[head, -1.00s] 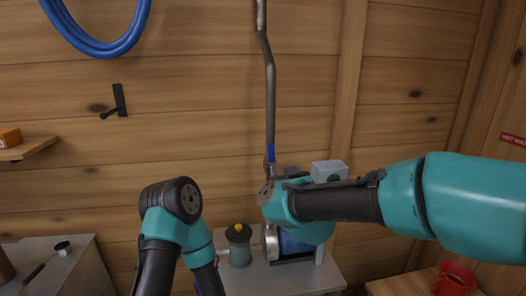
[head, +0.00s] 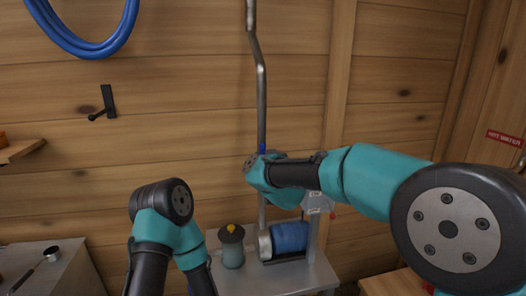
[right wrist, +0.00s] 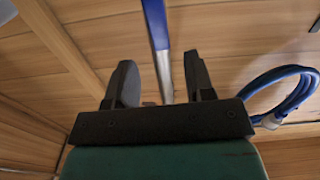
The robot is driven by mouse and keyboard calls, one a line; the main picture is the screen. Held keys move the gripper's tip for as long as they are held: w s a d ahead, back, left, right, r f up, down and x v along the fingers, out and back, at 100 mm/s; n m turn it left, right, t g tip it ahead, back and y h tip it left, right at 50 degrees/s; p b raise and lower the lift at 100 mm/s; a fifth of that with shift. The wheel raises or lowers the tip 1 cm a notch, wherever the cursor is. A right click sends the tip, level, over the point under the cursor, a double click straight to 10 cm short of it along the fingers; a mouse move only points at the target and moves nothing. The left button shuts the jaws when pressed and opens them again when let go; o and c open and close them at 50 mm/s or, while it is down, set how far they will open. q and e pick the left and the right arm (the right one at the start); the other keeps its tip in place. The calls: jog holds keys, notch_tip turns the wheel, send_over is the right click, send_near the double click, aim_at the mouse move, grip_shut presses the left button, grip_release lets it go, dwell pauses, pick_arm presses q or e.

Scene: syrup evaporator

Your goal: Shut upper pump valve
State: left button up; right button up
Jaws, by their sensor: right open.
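The upper pump valve shows as a small blue handle (head: 262,149) on the grey vertical pipe (head: 261,95), just above my right wrist. The valve body is hidden behind my right arm in the head view. In the right wrist view the long blue lever (right wrist: 158,28) with its bare metal end (right wrist: 165,78) runs between the fingers of my right gripper (right wrist: 162,82). That gripper is open, with gaps on both sides of the lever. My left arm is low at the left, and its gripper is out of view.
The pump with a blue motor (head: 290,237) and a grey-green canister (head: 231,246) with a yellow knob stand on a small table (head: 270,280) below.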

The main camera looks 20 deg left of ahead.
aim_at(263, 149)
jog(key=shift+x, duration=3.15)
jog(key=shift+c, duration=0.2)
grip_shut()
